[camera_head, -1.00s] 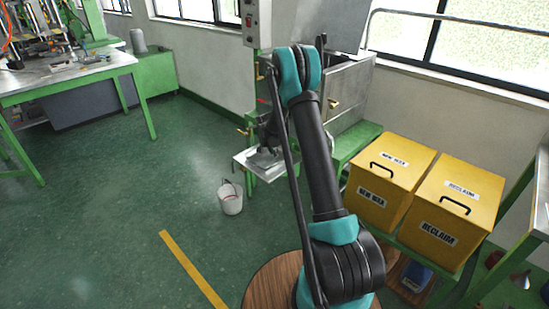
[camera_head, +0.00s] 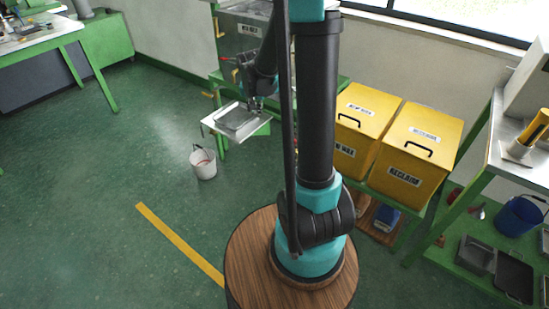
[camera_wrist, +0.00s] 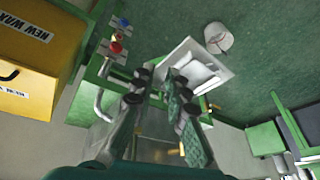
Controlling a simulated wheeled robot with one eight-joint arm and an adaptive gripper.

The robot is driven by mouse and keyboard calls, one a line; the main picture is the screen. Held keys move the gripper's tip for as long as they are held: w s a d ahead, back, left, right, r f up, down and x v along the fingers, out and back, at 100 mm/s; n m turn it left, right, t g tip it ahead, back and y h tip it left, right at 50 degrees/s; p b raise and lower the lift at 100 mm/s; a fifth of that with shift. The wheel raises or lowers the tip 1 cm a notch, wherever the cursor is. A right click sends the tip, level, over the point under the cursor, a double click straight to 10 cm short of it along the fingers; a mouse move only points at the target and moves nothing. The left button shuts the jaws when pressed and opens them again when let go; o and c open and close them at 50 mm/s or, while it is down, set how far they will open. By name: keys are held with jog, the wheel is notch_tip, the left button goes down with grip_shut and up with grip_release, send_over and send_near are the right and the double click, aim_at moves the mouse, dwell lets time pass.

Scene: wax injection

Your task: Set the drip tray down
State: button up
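A shallow grey drip tray (camera_head: 238,118) lies on a pale shelf (camera_head: 212,126) at the front of the steel machine. In the wrist view the tray (camera_wrist: 198,72) is partly covered by a finger, with the shelf's pale rim (camera_wrist: 222,88) around it. My gripper (camera_head: 256,104) hangs at the tray's far right side in the head view. In the wrist view my gripper (camera_wrist: 157,78) has its fingers apart, with nothing seen between them. Whether a fingertip touches the tray cannot be told.
A white bucket (camera_head: 204,163) stands on the floor just below the shelf. Yellow bins marked NEW WAX (camera_head: 362,116) and RECLAIM (camera_head: 420,150) stand to the right. A rack with a blue bucket (camera_head: 519,215) and dark trays (camera_head: 512,277) is at far right.

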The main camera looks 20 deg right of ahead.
jog(key=s+f+n+y, duration=0.1)
jog(key=s+n, duration=0.4)
jog(key=s, duration=2.1)
jog(key=shift+f+n, duration=0.3)
jog(key=shift+a, duration=0.1)
